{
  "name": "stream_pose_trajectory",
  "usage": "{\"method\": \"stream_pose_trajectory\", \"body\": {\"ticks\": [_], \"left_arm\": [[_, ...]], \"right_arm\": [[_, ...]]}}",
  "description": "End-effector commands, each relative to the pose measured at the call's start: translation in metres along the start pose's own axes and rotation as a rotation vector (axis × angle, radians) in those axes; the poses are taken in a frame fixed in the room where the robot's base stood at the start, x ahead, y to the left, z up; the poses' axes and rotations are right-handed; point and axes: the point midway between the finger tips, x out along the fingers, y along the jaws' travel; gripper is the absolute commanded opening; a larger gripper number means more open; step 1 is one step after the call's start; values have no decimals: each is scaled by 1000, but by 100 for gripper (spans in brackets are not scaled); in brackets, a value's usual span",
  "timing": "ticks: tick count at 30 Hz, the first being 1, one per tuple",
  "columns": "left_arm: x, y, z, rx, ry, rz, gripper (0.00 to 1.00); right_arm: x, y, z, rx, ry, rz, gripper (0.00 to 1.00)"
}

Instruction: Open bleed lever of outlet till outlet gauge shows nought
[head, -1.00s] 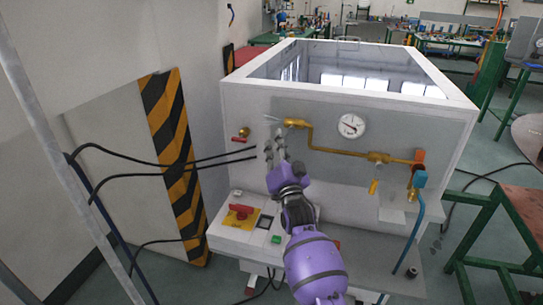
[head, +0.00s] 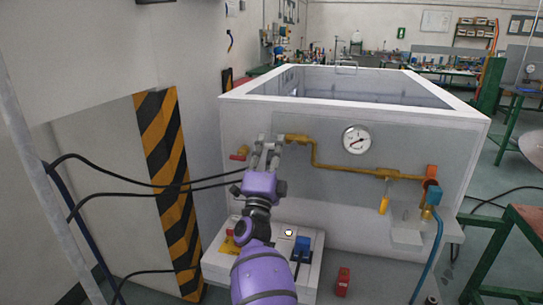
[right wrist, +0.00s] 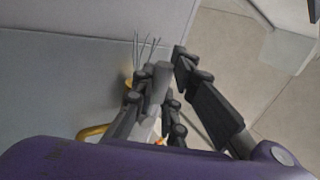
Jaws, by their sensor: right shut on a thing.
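The white-faced gauge (head: 356,140) is on the grey front panel of the white cabinet; its needle slants, but the reading is too small to tell. A brass pipe (head: 345,169) runs below it to the right. My right gripper (head: 265,155) is at the left end of this pipework. In the right wrist view its dark fingers (right wrist: 160,92) are closed around a grey bar-like piece (right wrist: 157,85), perhaps the bleed lever; the fingers hide part of it. A yellow lever (head: 384,204) hangs from the pipe further right. My left gripper is not in view.
A red-handled brass valve (head: 239,153) is just left of my gripper. Orange (head: 432,171) and blue (head: 433,195) fittings with a blue hose are at the right. A control box (head: 220,262) juts out below. Black cables cross at the left, before a striped post (head: 165,150).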

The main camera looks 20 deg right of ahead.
Motion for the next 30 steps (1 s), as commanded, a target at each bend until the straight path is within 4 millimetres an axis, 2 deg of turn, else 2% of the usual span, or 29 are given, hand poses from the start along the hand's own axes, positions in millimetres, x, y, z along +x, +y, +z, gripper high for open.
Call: {"method": "stream_pose_trajectory", "body": {"ticks": [9, 23, 24, 28, 30], "left_arm": [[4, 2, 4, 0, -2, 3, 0], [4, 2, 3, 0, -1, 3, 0], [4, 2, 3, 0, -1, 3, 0], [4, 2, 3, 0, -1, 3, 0], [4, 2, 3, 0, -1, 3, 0]], "right_arm": [[2, -3, 0, 76, 50, 2, 0], [3, -4, -1, 85, 57, 1, 0], [3, -4, -1, 85, 56, 1, 16], [3, -5, -1, 84, 56, 1, 33], [3, -5, -1, 83, 56, 0, 33]]}}
